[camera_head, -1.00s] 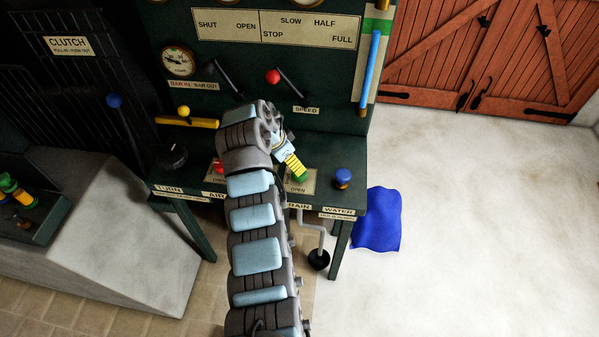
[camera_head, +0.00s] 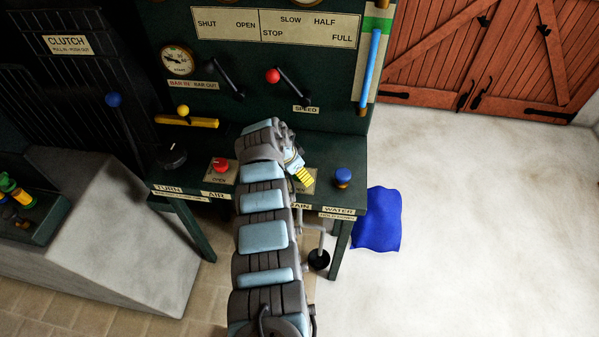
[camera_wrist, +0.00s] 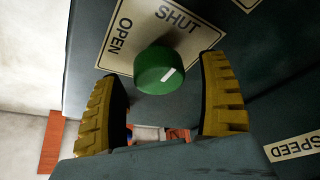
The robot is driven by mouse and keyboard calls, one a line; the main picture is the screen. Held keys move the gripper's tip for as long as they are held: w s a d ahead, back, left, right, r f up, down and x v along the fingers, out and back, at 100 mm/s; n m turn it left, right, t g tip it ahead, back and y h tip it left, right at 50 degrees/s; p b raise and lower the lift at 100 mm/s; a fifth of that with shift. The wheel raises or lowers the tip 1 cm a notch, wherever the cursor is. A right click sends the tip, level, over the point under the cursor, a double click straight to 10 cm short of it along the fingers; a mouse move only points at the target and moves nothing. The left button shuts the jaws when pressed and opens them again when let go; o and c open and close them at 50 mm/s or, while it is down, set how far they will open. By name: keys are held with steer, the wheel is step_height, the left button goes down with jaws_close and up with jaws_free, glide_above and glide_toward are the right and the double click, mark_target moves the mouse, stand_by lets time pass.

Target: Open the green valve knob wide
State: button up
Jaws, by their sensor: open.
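The green valve knob (camera_wrist: 160,72) shows in the wrist view on a cream plate (camera_wrist: 117,55) marked SHUT and OPEN. A white mark is on its lower right side, away from the OPEN label. My gripper (camera_wrist: 158,68) is open, with one yellow finger to the left of the knob and one to the right. Gaps show between the fingers and the knob, so neither looks to be touching it. In the head view my gripper (camera_head: 303,177) is over the plate beside the DRAIN label and hides the green knob.
A red knob (camera_head: 221,165) on the AIR plate is to the left on the same bench, and a blue knob (camera_head: 343,176) to the right. Levers with a black knob (camera_head: 238,98) and a red knob (camera_head: 273,76) stand out from the panel behind.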

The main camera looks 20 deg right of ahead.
steer(key=shift+f, duration=0.2)
steer(key=c, duration=1.2)
